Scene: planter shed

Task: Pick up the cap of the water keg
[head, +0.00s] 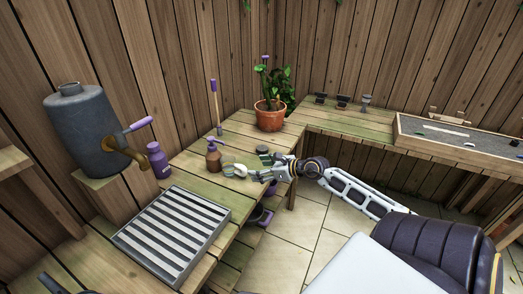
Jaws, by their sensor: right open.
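The water keg (80,132) is a dark grey barrel with a brass tap and purple lever, upright on a wooden stand at the left. A raised dark cap (69,88) shows on its top. My right gripper (244,172) is open over the wooden bench, to the right of the keg and well apart from it. A pale yellowish ring-like thing (229,168) lies close to its fingertips; I cannot tell if they touch. A small dark round thing (262,151) stands just behind the gripper. My left gripper is not clearly seen.
A purple bottle (158,160) stands beside the keg's tap, and a brown pump bottle (214,156) stands near my right gripper. A slatted tray (175,231) covers the front bench. A potted plant (269,117) fills the corner. A shallow grey-bedded tray (460,139) is at right.

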